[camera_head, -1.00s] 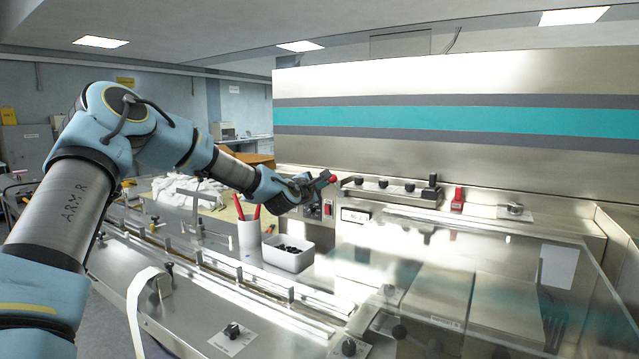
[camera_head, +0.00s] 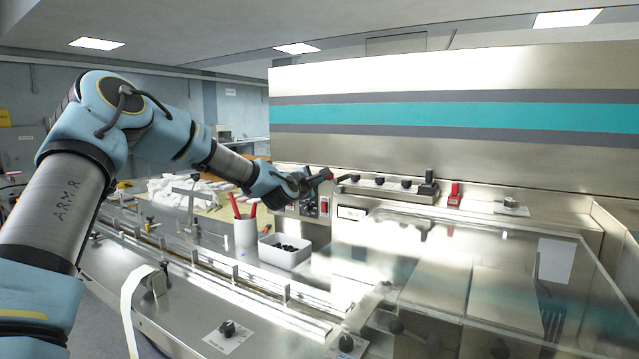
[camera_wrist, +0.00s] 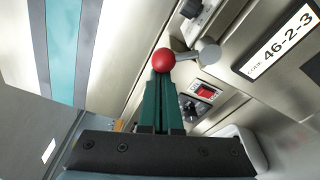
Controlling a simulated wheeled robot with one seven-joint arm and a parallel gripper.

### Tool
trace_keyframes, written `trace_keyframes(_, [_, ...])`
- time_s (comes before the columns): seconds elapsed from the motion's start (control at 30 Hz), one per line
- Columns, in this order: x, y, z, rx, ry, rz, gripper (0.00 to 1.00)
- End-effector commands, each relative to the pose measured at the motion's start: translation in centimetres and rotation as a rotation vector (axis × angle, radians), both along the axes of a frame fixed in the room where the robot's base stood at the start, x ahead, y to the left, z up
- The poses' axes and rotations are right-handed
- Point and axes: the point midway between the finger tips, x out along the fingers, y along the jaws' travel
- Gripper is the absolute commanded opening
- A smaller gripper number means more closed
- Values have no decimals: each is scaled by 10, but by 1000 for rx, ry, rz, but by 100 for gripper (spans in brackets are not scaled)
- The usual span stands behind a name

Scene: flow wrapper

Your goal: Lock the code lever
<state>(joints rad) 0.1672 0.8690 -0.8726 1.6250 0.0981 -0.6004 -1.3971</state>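The code lever has a red ball knob (camera_wrist: 163,62) and a short arm running to a round grey pivot (camera_wrist: 207,50) on the machine's steel front. In the head view a little of the red knob (camera_head: 341,178) shows just right of my gripper (camera_head: 326,175), which covers part of it. In the wrist view the green fingers of my gripper (camera_wrist: 161,74) lie close together and reach the near side of the knob. I cannot tell whether they clasp it. A code plate reading 46-2-3 (camera_wrist: 280,42) is right of the pivot.
Black knobs (camera_head: 380,181) and a red switch (camera_head: 454,194) line the ledge to the right. A white bin (camera_head: 284,254) and a white cup with red-handled tools (camera_head: 245,234) stand below my gripper.

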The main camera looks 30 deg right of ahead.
Motion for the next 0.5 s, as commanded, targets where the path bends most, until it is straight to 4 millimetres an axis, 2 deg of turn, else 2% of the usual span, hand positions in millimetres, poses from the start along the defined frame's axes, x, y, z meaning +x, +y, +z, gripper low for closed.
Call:
trace_keyframes(0.27, [-3,-2,2,32,-61,-1,0])
trace_keyframes(0.5, [-9,-5,6,97,-182,-3,0])
